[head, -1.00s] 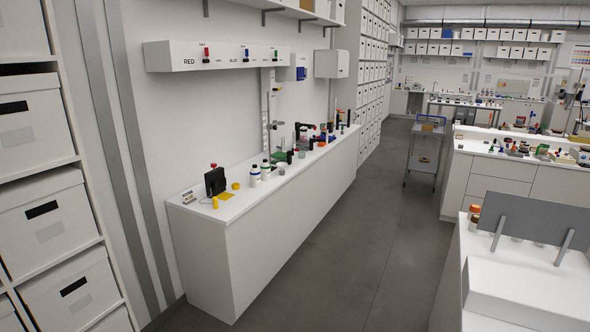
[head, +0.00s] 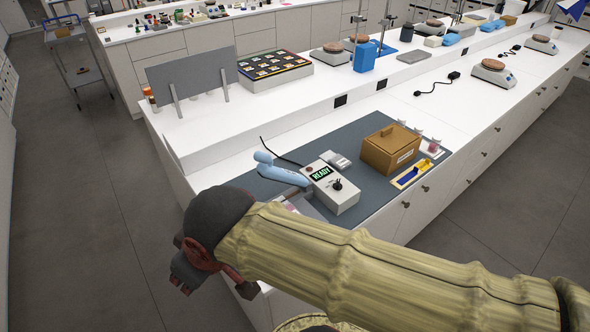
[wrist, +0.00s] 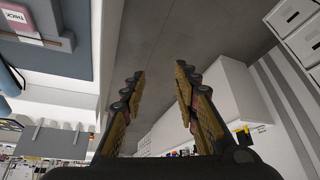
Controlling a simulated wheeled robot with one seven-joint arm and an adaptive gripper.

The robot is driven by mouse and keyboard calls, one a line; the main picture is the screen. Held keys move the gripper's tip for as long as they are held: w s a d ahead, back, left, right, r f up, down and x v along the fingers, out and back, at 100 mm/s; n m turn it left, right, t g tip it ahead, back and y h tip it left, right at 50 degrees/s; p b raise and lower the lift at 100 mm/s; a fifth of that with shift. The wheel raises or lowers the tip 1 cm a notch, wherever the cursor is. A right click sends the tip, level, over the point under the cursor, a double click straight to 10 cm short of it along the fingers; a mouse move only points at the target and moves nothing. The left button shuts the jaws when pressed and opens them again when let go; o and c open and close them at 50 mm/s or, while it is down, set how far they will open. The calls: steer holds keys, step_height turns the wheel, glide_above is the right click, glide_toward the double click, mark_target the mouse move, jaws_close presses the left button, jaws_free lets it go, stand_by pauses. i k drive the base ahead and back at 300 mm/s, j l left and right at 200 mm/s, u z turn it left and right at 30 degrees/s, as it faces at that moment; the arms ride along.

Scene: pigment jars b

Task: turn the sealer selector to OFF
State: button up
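The sealer control box (head: 330,188) is a pale box on the grey bench mat, with a green READY display (head: 321,173). Its black selector knob (head: 337,185) sits on the sloped face; its setting is too small to read. A light-blue sealer arm (head: 281,172) with a dark cable lies just left of the box. My gripper (head: 190,278) hangs past the bench's left end, in front of and left of the sealer, clear of it. In the wrist view my gripper (wrist: 158,85) has its two fingers spread apart with nothing between them.
A brown lidded box (head: 393,148) and a yellow-edged tray (head: 411,174) stand right of the sealer on the mat (head: 367,207). A grey upright panel (head: 190,76) stands on the raised shelf behind. The aisle floor (head: 85,190) at left is clear.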

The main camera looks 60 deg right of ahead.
mark_target(337, 186)
steer(key=z, duration=1.65)
